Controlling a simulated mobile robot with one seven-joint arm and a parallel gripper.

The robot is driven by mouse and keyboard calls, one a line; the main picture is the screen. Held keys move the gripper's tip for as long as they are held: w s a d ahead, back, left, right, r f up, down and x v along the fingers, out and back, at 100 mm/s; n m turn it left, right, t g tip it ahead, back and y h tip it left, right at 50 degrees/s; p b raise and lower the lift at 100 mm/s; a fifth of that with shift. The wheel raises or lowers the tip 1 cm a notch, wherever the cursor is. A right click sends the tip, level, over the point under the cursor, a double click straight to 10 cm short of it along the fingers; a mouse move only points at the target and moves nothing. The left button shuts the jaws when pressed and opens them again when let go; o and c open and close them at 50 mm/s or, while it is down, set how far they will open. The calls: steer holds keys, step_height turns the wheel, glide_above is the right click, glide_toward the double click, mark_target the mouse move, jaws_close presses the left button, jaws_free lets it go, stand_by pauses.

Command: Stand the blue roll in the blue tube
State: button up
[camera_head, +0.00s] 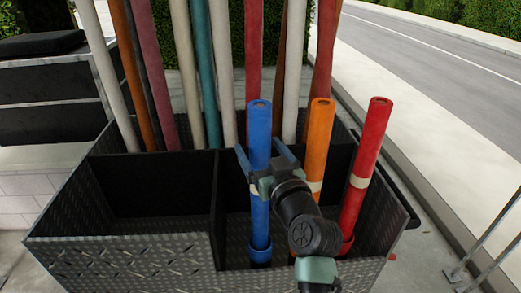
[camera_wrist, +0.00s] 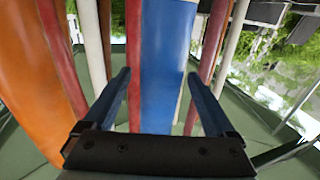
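The blue roll (camera_head: 259,140) stands nearly upright in the front right compartment of the dark crate. Its lower end is at the short blue tube (camera_head: 260,254) near the compartment floor, and it appears to be inside it. My gripper (camera_head: 260,147) is open, with one finger on each side of the roll at about mid-height. In the wrist view the blue roll (camera_wrist: 168,60) rises between and beyond the fingers, nearer the right one. A gap shows at the left finger; contact at the right one is unclear.
An orange roll (camera_head: 320,130) and a red roll (camera_head: 368,140) stand close to the right. Several white, red, teal and brown rolls lean behind. The crate's (camera_head: 120,258) front left compartment is empty. A road lies to the right.

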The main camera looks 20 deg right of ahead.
steer(key=shift+f, duration=0.2)
steer(key=shift+s, duration=0.45)
steer(key=s+b, duration=0.4)
steer(key=s, duration=0.8)
steer(key=w+a+r+n+t, duration=0.1)
steer(key=w+a+r+t, duration=0.1)
steer(key=a+r, duration=0.6)
steer(key=s+a+r+t, duration=0.2)
steer(key=s+a+r, duration=0.1)
steer(key=r, duration=0.5)
steer(key=s+a+r+t, duration=0.3)
steer(key=s+a+r, duration=0.1)
steer(key=r, duration=0.4)
steer(key=s+a+r+t, duration=0.2)
steer(key=s+a+r, duration=0.1)
steer(key=r, duration=0.5)
steer(key=shift+s+a+m, duration=0.35)
steer(key=shift+a+m, duration=0.05)
steer(key=shift+a, duration=0.05)
steer(key=shift+r, duration=0.1)
